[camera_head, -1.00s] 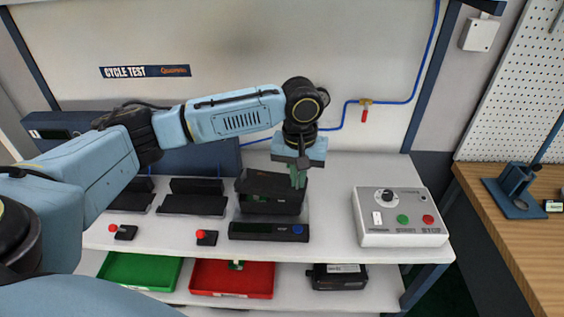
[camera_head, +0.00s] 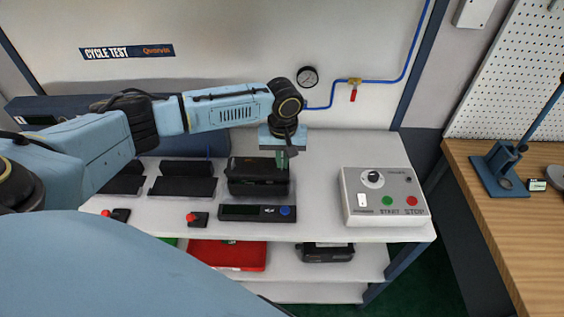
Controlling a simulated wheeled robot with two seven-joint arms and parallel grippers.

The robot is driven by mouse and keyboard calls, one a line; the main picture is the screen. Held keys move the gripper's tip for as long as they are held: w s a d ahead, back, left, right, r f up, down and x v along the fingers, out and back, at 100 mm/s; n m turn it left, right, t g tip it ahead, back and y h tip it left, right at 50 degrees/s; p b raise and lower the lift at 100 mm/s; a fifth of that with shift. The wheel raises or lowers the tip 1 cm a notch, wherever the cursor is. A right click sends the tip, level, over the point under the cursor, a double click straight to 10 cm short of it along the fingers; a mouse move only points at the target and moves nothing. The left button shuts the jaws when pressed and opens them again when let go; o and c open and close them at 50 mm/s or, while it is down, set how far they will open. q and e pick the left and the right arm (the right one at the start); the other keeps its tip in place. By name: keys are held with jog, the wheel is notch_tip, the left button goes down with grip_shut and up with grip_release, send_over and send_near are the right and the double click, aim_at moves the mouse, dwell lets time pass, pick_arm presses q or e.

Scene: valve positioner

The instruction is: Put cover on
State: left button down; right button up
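A black box-shaped positioner (camera_head: 258,183) stands on the white bench, behind a flat black unit with a display. Its upper part is dark, and I cannot tell a separate cover from its body. My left gripper (camera_head: 282,159) points down at the back right of the box's top, with its green fingers overlapping the box's upper edge in the picture. Its fingertips are small and partly merge with the dark box, so I cannot tell whether they are open, shut or touching it. My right gripper is not in view.
A grey control box (camera_head: 385,197) with green and red buttons stands at right on the bench. The display unit (camera_head: 257,213) lies in front of the positioner. A red tray (camera_head: 228,255) and another black device (camera_head: 327,252) are on the shelf below. Bench between positioner and control box is clear.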

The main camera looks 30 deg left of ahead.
pick_arm(q)
jog(key=shift+f, duration=0.75)
jog(key=c, duration=1.6)
grip_release()
jog(key=shift+r, duration=0.1)
notch_tip(320, 180, up, 12)
